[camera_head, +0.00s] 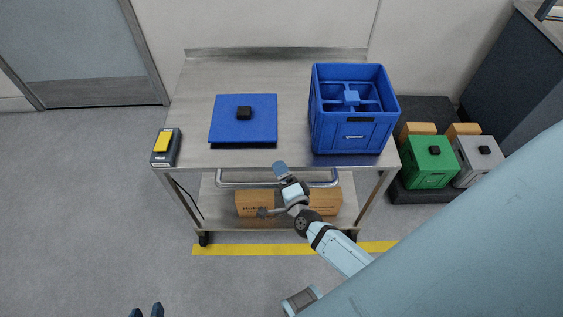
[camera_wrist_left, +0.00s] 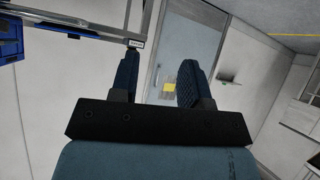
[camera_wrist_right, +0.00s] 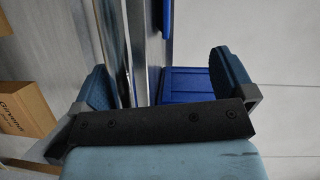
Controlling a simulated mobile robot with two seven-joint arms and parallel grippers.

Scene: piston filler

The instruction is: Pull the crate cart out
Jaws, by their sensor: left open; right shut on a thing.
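The crate cart is a steel table on wheels; its top (camera_head: 190,110) fills the middle of the head view. A bent tube handle (camera_head: 235,184) runs along its front side and also shows in the right wrist view (camera_wrist_right: 125,50). My right gripper (camera_head: 281,170) is at the middle of this handle, shut on it; its fingertips (camera_wrist_right: 165,75) lie either side of the bar. A blue crate (camera_head: 352,138) with dividers stands on the cart's right. My left gripper (camera_head: 146,311) is open and empty at the lower left edge, away from the cart; its fingers also show in the left wrist view (camera_wrist_left: 158,75).
A blue lid (camera_head: 243,128) with a black knob lies on the cart, and a yellow and black device (camera_head: 164,148) sits at its left corner. Cardboard boxes (camera_head: 250,201) lie on the lower shelf. Green (camera_head: 428,164) and grey crates stand at right. Floor in front is clear.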

